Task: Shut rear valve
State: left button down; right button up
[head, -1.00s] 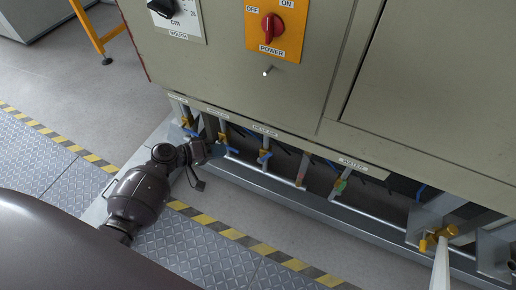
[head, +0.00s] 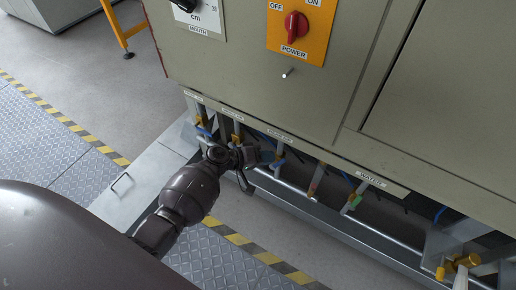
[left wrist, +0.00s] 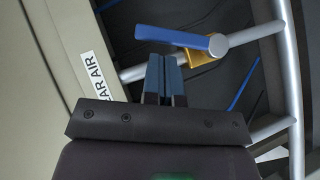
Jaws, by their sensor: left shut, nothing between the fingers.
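The rear valve, under a label reading "...AR AIR" (left wrist: 95,80), has a brass body (left wrist: 205,52) and a blue lever (left wrist: 160,38) in the left wrist view. The lever lies at a shallow angle to its grey pipe (left wrist: 245,38). My left gripper (left wrist: 163,60) is shut and empty, its fingertips just short of the lever; I cannot tell whether they touch. In the head view, the left gripper (head: 268,155) is under the cabinet's lower edge and partly hides this valve (head: 280,165). My right gripper is not in view.
Other valves stand along the row, including a blue-levered one (head: 205,131) at left and a green-levered one (head: 354,201) under the "WATER" label (head: 372,179). A silver rail pipe (head: 340,220) runs below. The cabinet (head: 240,80) overhangs them. Brass fittings (head: 463,262) sit at right.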

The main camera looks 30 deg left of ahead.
pick_arm(q)
jog(key=shift+d+f, duration=0.25)
jog(key=shift+d, duration=0.25)
jog(key=shift+d+r+y, duration=0.1)
jog(key=shift+d+y, duration=0.1)
jog(key=shift+y, duration=0.1)
